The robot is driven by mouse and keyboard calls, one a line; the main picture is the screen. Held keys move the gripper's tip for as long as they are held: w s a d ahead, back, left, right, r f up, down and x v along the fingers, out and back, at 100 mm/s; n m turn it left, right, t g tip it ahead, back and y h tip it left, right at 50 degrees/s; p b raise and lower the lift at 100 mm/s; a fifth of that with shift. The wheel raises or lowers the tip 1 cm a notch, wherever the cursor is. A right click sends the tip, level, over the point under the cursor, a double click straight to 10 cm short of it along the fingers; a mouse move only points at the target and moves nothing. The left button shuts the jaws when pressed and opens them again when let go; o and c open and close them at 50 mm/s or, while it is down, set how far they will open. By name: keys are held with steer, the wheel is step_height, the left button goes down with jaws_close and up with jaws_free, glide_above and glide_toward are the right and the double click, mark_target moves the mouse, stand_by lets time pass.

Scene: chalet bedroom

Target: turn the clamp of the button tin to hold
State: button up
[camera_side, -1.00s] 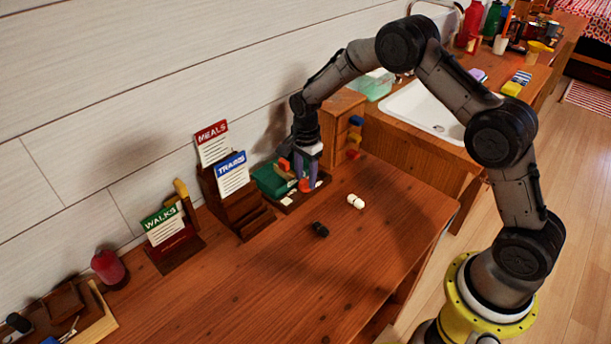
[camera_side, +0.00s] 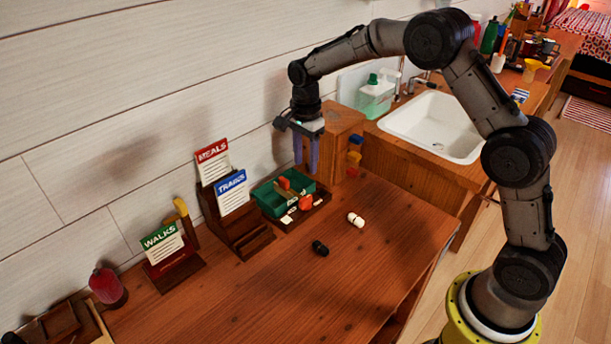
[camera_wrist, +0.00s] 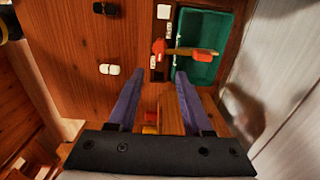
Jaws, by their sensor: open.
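The green button tin (camera_side: 268,201) sits in a dark wooden stand at the back of the desk. It also shows in the wrist view (camera_wrist: 207,72). Its clamp is a wooden bar (camera_wrist: 184,51) lying across the tin's opening. A red-orange knob (camera_wrist: 158,47) is at the bar's left end, and a red-orange pad (camera_wrist: 203,56) is under it over the tin. Small white labels (camera_wrist: 168,30) lie beside the knob, too small to read. My gripper (camera_side: 307,172) is open and empty, above and apart from the clamp; its purple fingers also show in the wrist view (camera_wrist: 159,75).
A black piece (camera_side: 320,248) and a white piece (camera_side: 356,220) lie on the desk in front of the tin. A card rack (camera_side: 243,228) stands left of the tin, and a wooden cabinet (camera_side: 343,135) with coloured knobs stands right. The desk front is clear.

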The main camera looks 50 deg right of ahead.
steer(key=shift+r, duration=1.1)
steer(key=s+a+r+n+t, duration=0.1)
steer(key=s+r+t, duration=0.1)
steer(key=s+r, duration=0.55)
steer(key=s+r+n+t, duration=0.2)
steer(key=s+r, duration=0.2)
steer(key=r, duration=0.7)
steer(key=s+n+t, duration=0.2)
steer(key=s+n, duration=0.4)
steer(key=s, duration=0.8)
steer(key=s+a+f+n, duration=0.1)
steer(key=s+f+n, duration=0.5)
steer(key=s+n, duration=0.2)
steer(key=shift+f+n, duration=0.2)
steer(key=shift+n, duration=0.4)
